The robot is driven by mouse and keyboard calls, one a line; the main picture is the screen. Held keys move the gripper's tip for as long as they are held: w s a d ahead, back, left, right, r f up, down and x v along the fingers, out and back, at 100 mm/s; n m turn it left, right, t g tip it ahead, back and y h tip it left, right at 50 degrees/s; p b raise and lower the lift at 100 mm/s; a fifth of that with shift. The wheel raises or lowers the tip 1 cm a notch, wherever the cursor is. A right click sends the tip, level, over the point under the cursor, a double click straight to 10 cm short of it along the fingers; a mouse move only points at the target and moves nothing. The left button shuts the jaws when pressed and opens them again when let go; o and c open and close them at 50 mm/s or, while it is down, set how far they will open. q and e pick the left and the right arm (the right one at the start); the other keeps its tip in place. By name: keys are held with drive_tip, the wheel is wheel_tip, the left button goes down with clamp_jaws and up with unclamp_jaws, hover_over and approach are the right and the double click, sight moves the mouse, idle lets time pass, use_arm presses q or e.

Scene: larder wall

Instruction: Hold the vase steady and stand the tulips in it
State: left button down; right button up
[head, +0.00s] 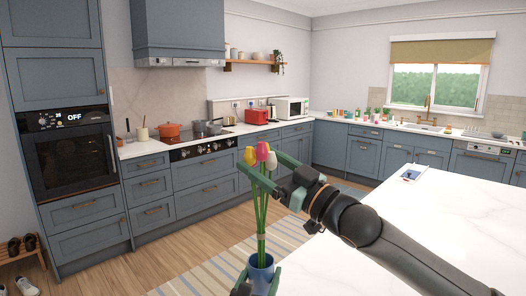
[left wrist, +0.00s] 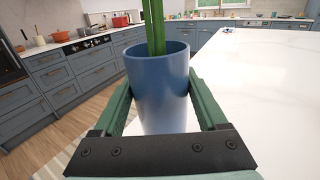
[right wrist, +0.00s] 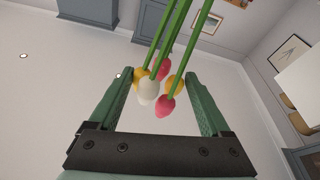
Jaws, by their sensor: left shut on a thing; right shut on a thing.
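The blue vase (head: 262,274) is upright at the near left edge of the white counter; its base is hidden. My left gripper (head: 258,286) is shut on it, with green fingers on both sides of the vase (left wrist: 160,92) in the left wrist view. The tulips (head: 262,212) stand nearly upright, with yellow, pink and white blooms on top. Their lower stems (left wrist: 154,28) pass into the vase mouth; the stem ends are hidden. My right gripper (head: 264,168) is shut on the tulips near the blooms, which show between its fingers in the right wrist view (right wrist: 150,92).
The white counter (head: 440,220) is largely clear to the right, with a small tablet-like item (head: 411,175) at its far side. A striped rug (head: 215,262) and wooden floor lie to the left. Blue cabinets with a cooktop (head: 205,147) stand behind.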

sight(267, 201)
drive_tip(key=shift+f, duration=3.75)
drive_tip(key=o, duration=1.4)
drive_tip(key=shift+f, duration=0.1)
drive_tip(key=v, duration=1.2)
